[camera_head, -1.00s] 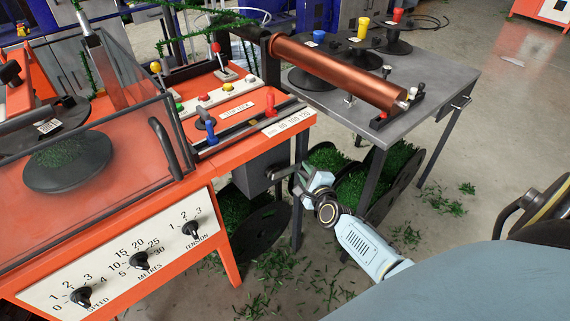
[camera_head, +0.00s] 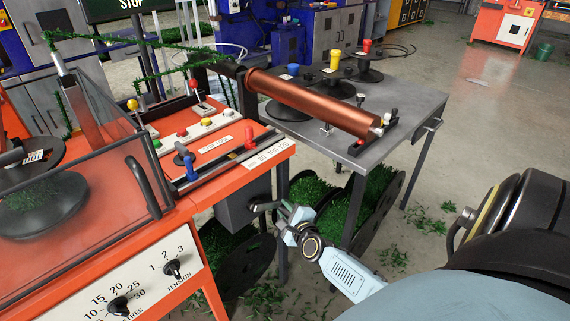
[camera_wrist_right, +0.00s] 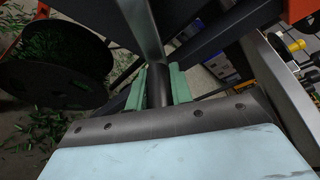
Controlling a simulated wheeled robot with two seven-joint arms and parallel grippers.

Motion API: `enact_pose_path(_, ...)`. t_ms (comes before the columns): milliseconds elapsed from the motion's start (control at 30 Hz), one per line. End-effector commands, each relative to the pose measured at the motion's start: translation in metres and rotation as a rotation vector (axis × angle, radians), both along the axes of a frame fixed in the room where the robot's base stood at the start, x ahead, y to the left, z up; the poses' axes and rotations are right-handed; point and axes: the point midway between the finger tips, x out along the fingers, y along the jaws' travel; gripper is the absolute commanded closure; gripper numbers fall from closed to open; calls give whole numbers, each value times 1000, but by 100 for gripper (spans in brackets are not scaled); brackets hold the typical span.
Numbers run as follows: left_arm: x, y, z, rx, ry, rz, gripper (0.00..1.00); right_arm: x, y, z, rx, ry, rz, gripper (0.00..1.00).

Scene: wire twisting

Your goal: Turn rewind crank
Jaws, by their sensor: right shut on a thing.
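The rewind crank (camera_head: 264,206) sticks out from a dark box (camera_head: 240,204) on the right side of the orange machine (camera_head: 207,178). My right gripper (camera_head: 285,214) is at the crank, below the machine's edge. In the right wrist view, the green fingers of the right gripper (camera_wrist_right: 159,88) stand on either side of the dark round crank handle (camera_wrist_right: 159,80) and are shut on it. A light metal arm of the crank (camera_wrist_right: 150,35) runs up from the handle. The left gripper is not in view.
A grey metal table (camera_head: 415,100) stands right of the machine, with a copper roller (camera_head: 315,102) along its left side. Dark spools of green wire (camera_head: 370,205) stand below it, near my right gripper. Green clippings lie on the floor. The floor at the right is mostly clear.

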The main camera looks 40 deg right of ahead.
Motion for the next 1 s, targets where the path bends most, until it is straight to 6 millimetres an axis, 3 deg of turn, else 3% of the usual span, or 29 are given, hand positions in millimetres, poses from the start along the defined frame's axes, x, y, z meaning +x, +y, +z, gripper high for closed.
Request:
enact_pose_path(33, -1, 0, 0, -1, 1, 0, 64, -1, 0, -1, -3, 5, 4, 100)
enact_pose_path(67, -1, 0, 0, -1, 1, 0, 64, -1, 0, -1, -3, 5, 4, 77)
enact_pose_path(233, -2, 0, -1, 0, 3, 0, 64, 0, 0, -1, -3, 4, 2, 57)
enact_pose_path(600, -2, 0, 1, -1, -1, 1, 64, -5, 1, 1, -1, 3, 1, 57)
enact_pose_path(667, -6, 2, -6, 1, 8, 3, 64, -10, 3, 2, -1, 3, 1, 57)
enact_pose_path(1000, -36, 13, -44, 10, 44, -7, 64, -67, 21, 16, -1, 5, 1, 57)
